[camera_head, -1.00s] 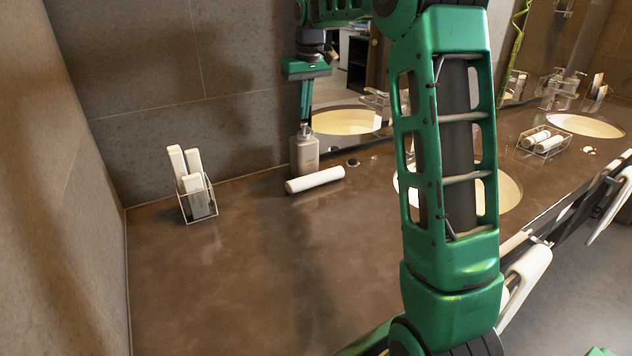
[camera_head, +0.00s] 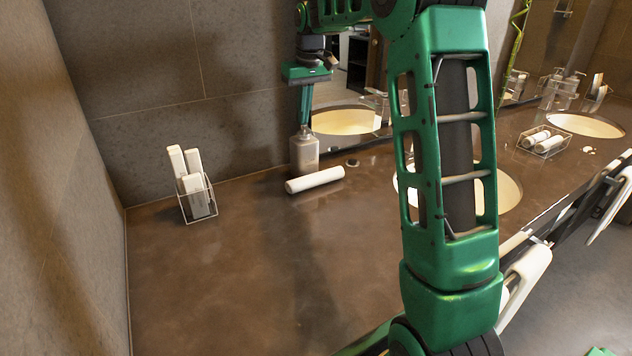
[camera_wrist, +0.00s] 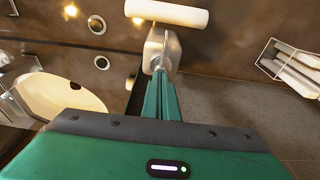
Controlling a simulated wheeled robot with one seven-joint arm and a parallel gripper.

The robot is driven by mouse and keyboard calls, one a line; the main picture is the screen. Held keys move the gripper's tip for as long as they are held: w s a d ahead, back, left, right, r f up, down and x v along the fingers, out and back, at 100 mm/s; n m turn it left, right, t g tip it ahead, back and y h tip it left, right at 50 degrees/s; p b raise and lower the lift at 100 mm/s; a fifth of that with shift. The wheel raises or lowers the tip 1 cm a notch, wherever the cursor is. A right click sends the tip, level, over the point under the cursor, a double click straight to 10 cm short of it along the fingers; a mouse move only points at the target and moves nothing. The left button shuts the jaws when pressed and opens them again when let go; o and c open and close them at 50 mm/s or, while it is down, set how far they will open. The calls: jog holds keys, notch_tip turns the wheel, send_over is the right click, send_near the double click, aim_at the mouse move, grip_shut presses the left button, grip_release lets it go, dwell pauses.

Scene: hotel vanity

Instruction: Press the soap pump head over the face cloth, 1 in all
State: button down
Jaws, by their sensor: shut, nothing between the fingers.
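The soap bottle (camera_head: 304,154) stands upright on the brown counter near the back wall, behind a rolled white face cloth (camera_head: 315,180). My gripper (camera_head: 304,122) points down right above the bottle, shut and empty, its fingertips at the pump head. In the wrist view the closed fingers (camera_wrist: 160,78) end at the pump of the bottle (camera_wrist: 162,45), and the rolled cloth (camera_wrist: 167,12) lies just beyond it. The fingers hide most of the pump head. I cannot tell how far it is pressed down.
A clear holder (camera_head: 199,203) with several white items stands to the left. A tray with rolled cloths (camera_head: 543,143) sits at the far right. The front left counter is clear.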

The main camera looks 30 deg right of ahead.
jog(key=shift+f, duration=0.5)
jog(key=shift+r, duration=1.15)
jog(key=shift+r, duration=3)
